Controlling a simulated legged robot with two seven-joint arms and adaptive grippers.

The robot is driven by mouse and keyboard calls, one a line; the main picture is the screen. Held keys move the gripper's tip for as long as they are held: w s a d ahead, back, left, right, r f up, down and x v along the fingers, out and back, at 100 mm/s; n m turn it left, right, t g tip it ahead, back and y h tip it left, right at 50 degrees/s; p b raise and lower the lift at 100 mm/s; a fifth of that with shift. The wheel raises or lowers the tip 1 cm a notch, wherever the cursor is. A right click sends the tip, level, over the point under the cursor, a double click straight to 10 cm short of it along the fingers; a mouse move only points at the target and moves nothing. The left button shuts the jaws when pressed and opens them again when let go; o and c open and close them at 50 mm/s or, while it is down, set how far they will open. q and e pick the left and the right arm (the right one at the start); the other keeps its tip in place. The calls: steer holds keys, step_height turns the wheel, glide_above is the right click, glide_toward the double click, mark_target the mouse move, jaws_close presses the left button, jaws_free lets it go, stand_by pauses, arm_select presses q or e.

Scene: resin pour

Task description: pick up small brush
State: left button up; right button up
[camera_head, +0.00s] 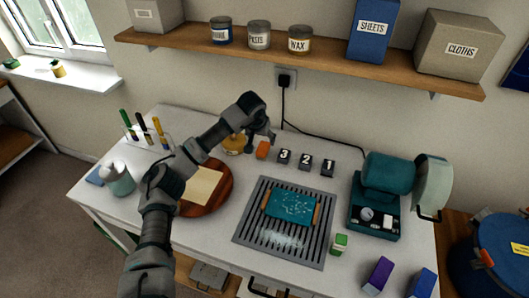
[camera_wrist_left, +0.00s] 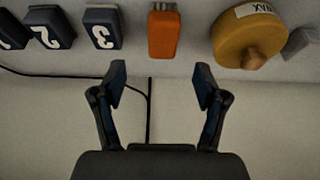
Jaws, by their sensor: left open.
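My left gripper (camera_head: 261,136) is over the back of the table, near a small orange block (camera_head: 262,150). In the left wrist view my left gripper (camera_wrist_left: 160,74) is open with nothing between its fingers. The orange block (camera_wrist_left: 164,32) is beyond the fingertips, apart from them. My right gripper does not show.
Black blocks numbered 3, 2 and 1 (camera_head: 307,160) stand right of the orange block. A yellow wax container (camera_head: 234,145) is on its left. A round wooden board (camera_head: 222,197), slotted grey tray (camera_head: 246,246) and teal device (camera_head: 372,222) occupy the table. A black cable runs along the wall.

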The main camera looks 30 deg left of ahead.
mark_target(262, 146)
arm_select(q)
steer(key=x, duration=0.2)
steer(key=shift+w+f, duration=0.1)
steer(key=shift+f, duration=0.2)
steer(key=x, duration=0.2)
steer(key=a+b+x, duration=0.1)
steer(key=x, duration=0.2)
steer(key=shift+f, duration=0.3)
steer(key=shift+w+f, duration=0.1)
steer(key=shift+f, duration=0.1)
steer(key=shift+d+r, duration=0.2)
steer(key=shift+d, duration=0.25)
steer(key=shift+c, duration=0.3)
steer(key=shift+a, duration=0.15)
steer(key=c, duration=1.2)
steer(key=shift+a+f, duration=0.1)
steer(key=shift+a, duration=0.1)
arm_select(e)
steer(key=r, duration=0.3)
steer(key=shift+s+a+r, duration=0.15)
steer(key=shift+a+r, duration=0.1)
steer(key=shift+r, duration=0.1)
